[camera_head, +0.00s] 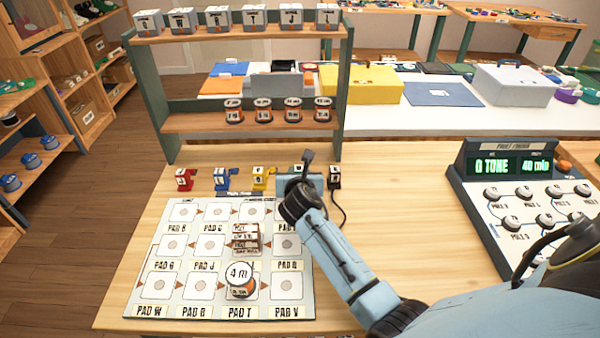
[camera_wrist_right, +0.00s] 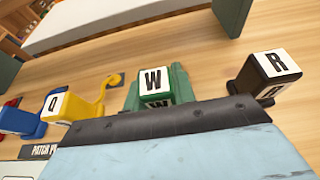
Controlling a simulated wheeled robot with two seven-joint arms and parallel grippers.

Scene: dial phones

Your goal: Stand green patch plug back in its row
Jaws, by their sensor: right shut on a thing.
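The green patch plug (camera_wrist_right: 155,88) shows a white W cap in the right wrist view. It looks roughly upright between the yellow plug (camera_wrist_right: 62,107) and the black plug (camera_wrist_right: 265,72). My right gripper (camera_head: 297,183) is shut on it at the row, and hides most of it in the head view. I cannot tell whether the plug's base touches the table. The red plug (camera_head: 184,179), the blue plug (camera_head: 221,179), the yellow plug and the black plug (camera_head: 335,177) stand in a line behind the pad board. My left gripper is not in view.
The pad board (camera_head: 150,310) lies in front of the row, with a stack of brown blocks (camera_head: 246,238) and a round tin (camera_head: 240,280) on it. A shelf rack (camera_head: 160,90) stands behind. The tone console (camera_head: 480,200) is at right. A dark cord runs beside the black plug.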

